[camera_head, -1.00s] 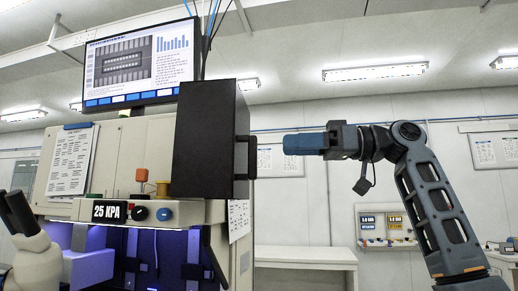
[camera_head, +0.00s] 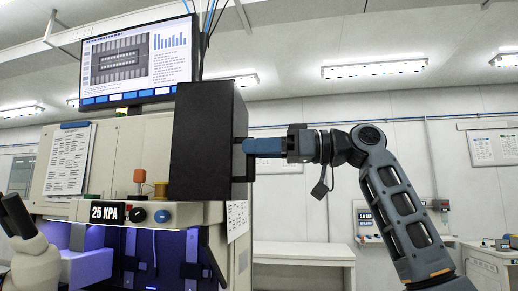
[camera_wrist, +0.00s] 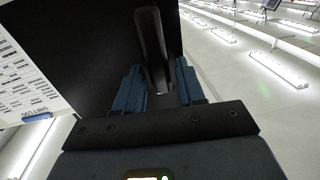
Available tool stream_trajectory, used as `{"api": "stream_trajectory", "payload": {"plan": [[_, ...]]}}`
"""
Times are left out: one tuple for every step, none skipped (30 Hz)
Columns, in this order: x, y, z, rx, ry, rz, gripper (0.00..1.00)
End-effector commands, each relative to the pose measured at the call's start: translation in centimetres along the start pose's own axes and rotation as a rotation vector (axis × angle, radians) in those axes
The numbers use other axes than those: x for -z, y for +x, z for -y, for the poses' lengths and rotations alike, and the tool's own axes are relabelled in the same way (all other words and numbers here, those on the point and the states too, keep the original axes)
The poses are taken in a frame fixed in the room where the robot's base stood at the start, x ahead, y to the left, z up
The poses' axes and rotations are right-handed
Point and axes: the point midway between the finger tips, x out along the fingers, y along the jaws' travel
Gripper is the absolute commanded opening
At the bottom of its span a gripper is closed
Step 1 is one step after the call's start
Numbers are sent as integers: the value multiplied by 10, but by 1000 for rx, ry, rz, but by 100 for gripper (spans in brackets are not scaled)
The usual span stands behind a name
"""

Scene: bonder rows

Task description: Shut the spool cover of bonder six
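The spool cover (camera_head: 203,140) is a dark panel standing out from the upper right of the bonder, beside a yellow spool (camera_head: 161,190). Its black bar handle (camera_wrist: 150,38) is on the edge towards my arm. My gripper (camera_head: 250,146) has blue fingers and reaches in from the right at handle height. In the wrist view, my gripper (camera_wrist: 160,84) is open, with one finger on each side of the handle and gaps showing between. No number six is readable on the bonder.
A monitor (camera_head: 139,62) sits above the bonder. A 25 KPA display (camera_head: 107,212) and knobs line its front. A white bench (camera_head: 303,253) stands behind, below my arm. Air around my arm is clear.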

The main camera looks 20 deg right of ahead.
Motion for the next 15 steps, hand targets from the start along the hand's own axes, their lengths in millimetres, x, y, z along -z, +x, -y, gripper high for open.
{"api": "stream_trajectory", "payload": {"plan": [[0,0,0,0,0,0,34],[0,0,0,0,0,0,31],[0,0,0,0,0,0,27],[0,0,0,0,0,0,24],[0,0,0,0,0,0,21],[0,0,0,0,0,0,17],[0,0,0,0,0,0,14],[0,0,0,0,0,0,12],[0,0,0,0,0,0,8],[0,0,0,0,0,0,5],[0,0,0,0,0,0,2],[0,0,0,0,0,0,0],[0,0,0,0,0,0,0],[0,0,0,0,0,0,0],[0,0,0,0,0,0,0]]}}
